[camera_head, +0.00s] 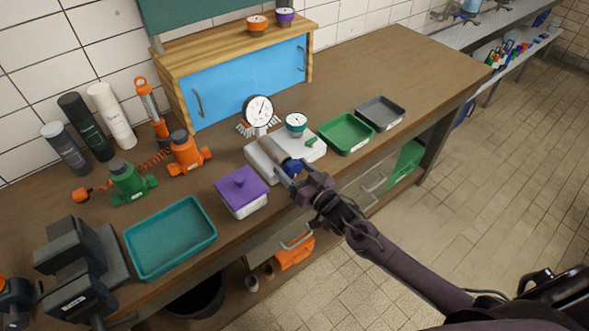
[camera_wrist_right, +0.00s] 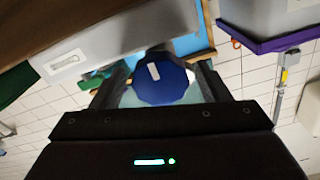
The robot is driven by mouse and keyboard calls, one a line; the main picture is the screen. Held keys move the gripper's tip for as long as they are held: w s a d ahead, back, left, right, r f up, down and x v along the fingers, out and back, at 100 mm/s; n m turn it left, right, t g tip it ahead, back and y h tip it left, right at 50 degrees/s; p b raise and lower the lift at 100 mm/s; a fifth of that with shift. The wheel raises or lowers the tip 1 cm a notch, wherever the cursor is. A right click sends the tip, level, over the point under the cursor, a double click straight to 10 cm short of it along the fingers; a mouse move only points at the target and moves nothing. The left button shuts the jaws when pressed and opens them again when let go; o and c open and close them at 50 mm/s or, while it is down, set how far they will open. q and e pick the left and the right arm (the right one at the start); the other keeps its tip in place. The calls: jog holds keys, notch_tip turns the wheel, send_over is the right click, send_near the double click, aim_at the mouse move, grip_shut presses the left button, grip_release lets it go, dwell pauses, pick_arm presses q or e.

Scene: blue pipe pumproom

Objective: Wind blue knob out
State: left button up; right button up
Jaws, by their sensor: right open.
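The blue knob (camera_head: 294,168) is on the front end of a grey cylinder (camera_head: 274,151) on a white base (camera_head: 262,163) on the workbench. In the right wrist view the knob (camera_wrist_right: 152,88) faces me, many-sided and dark blue with a pale bar mark. My right gripper (camera_head: 290,177) is open in front of the knob. In the right wrist view its fingers stand on either side of the knob; I cannot tell whether they touch it. My left gripper is not in view.
A green tray (camera_head: 327,132) is to the right. The bench's back right is clear.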

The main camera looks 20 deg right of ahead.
jog(key=c, duration=1)
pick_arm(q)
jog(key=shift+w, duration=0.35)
pick_arm(e)
jog(key=shift+o, duration=0.2)
